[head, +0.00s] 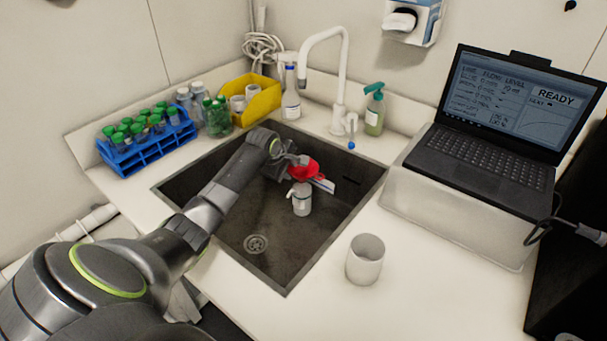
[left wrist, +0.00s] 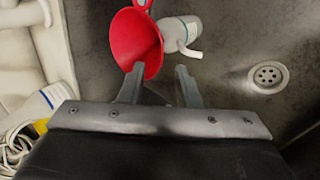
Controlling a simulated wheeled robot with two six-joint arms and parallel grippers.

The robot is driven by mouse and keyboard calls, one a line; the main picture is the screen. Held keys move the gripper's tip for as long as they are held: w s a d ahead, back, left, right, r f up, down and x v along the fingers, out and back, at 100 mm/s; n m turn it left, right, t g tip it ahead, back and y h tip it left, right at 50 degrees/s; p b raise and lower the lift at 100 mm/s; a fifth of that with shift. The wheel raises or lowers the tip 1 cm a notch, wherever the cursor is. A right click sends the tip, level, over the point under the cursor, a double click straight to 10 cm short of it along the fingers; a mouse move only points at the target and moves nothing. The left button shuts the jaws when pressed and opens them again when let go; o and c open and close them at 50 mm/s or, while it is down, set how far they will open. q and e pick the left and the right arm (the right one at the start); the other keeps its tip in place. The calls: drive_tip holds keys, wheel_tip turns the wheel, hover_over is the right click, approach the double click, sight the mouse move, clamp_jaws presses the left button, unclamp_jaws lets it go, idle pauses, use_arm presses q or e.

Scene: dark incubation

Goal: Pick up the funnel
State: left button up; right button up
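The red funnel (head: 303,169) is at the sink, partly hidden by my left gripper in the head view. In the left wrist view the funnel (left wrist: 135,40) shows its wide red mouth and a small loop at the top of its rim. My left gripper (left wrist: 160,80) is open, its two fingers apart with no object visible between them. The left fingertip overlaps the near edge of the funnel's rim; I cannot tell whether it touches. In the head view my left gripper (head: 290,160) is over the sink, right by the funnel. My right gripper is not in view.
The faucet (head: 343,80) stands behind. A white cup (head: 365,260) and a laptop (head: 490,140) are right, a blue tube rack (head: 150,150) left.

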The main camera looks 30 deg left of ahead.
sight(297, 178)
use_arm(q)
drive_tip(key=shift+b+x, duration=0.3)
drive_tip(key=shift+x, duration=4.15)
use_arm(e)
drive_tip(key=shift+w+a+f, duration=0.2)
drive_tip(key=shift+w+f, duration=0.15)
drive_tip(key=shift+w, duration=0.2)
use_arm(q)
clamp_jaws()
